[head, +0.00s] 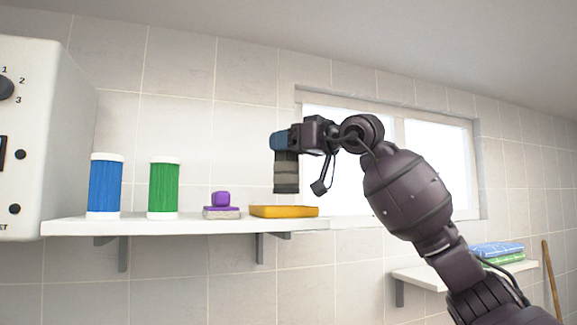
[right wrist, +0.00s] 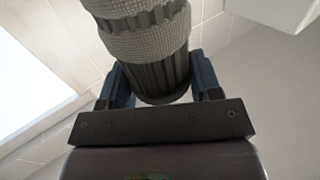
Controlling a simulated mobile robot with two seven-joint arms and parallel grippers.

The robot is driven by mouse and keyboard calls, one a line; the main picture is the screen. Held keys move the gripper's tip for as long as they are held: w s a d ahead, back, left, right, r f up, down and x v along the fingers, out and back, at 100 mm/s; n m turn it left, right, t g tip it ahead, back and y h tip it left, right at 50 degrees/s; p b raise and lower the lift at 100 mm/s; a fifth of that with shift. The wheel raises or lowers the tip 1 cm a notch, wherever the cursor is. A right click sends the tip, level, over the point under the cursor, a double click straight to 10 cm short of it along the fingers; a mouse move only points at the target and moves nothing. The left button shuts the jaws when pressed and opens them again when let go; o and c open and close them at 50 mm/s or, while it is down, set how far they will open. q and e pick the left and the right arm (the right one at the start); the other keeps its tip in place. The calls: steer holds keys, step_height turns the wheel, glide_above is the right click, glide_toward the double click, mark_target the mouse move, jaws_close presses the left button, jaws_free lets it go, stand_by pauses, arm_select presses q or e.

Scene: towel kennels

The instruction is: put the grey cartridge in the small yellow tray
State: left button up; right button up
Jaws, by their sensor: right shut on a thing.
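The grey cartridge (head: 286,174) is a ribbed dark cylinder. My right gripper (head: 284,141) is shut on its top end and holds it upright above the small yellow tray (head: 284,211). A gap shows between the cartridge's lower end and the tray. In the right wrist view the cartridge (right wrist: 150,45) sits between the two blue fingers of the gripper (right wrist: 160,85). The yellow tray is shallow and stands near the right end of the white shelf; its inside is hidden from this low angle. My left gripper is in neither view.
On the white shelf (head: 180,228) stand a blue spool (head: 105,186), a green spool (head: 163,188), and a purple object (head: 221,199) on a small flat block. A white machine (head: 45,140) is at left. A lower right shelf (head: 415,277) bears folded towels (head: 497,252).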

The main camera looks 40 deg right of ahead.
mark_target(297, 162)
steer(key=shift+f, duration=2)
steer(key=shift+f+b, duration=0.2)
steer(key=shift+b, duration=0.1)
steer(key=o, duration=1.1)
steer(key=shift+c, duration=0.2)
steer(key=shift+r, duration=0.15)
steer(key=shift+s+r, duration=0.1)
steer(key=shift+s, duration=0.1)
steer(key=shift+s+d, duration=0.2)
steer(key=shift+s, duration=0.15)
steer(key=b+v, duration=0.3)
steer(key=v, duration=0.8)
steer(key=shift+b, duration=0.35)
steer(key=shift+a, duration=0.1)
